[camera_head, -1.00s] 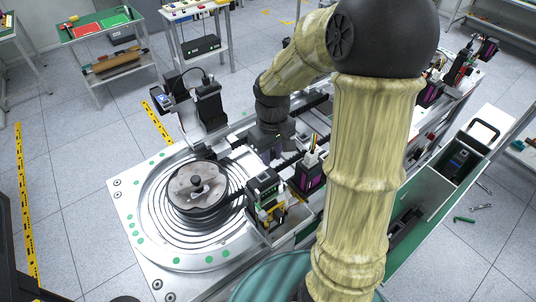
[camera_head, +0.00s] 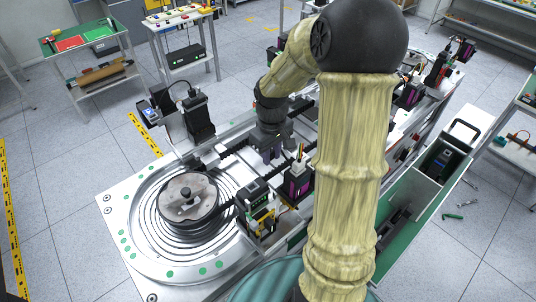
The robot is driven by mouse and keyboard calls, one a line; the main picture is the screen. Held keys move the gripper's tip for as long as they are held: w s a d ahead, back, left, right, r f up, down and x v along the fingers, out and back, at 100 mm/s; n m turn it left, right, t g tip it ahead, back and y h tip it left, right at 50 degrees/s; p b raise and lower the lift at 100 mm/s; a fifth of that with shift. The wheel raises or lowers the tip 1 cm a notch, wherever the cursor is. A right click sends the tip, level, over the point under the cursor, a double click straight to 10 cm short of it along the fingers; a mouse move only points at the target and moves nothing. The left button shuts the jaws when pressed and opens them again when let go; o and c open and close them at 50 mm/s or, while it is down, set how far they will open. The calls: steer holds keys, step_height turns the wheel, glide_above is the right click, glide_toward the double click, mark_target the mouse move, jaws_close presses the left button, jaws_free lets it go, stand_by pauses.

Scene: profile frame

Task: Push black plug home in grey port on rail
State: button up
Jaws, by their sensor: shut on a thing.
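My gripper (camera_head: 272,150) is at the end of my arm, low over the rail area in the middle of the bench. It points down, just right of the round turntable. Its fingertips are small and dark here, and what they hold is too small to make out. I cannot pick out the black plug or the grey port for sure. The grey rail (camera_head: 238,160) runs beside the gripper, partly hidden by it and by dark blocks.
The turntable with a grey disc (camera_head: 187,197) lies left of the gripper. A black unit with yellow parts (camera_head: 258,208) and a black and purple unit (camera_head: 299,180) stand close in front. A tall black device (camera_head: 199,115) stands behind. A green-edged bin (camera_head: 436,160) is at right.

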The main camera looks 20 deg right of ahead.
steer(key=shift+w+d+p, duration=0.65)
steer(key=shift+w+d, duration=0.2)
steer(key=shift+d, duration=0.7)
steer(key=shift+w+d+p, duration=0.7)
steer(key=shift+w+d, duration=0.1)
steer(key=shift+d, duration=0.8)
steer(key=shift+w+d+p, duration=0.65)
steer(key=shift+w+d, duration=0.2)
steer(key=shift+d, duration=0.7)
steer(key=shift+f, duration=0.3)
steer(key=shift+f+b, duration=0.7)
steer(key=shift+f, duration=0.4)
steer(key=o, duration=1)
steer(key=shift+o, duration=0.2)
steer(key=shift+r, duration=0.1)
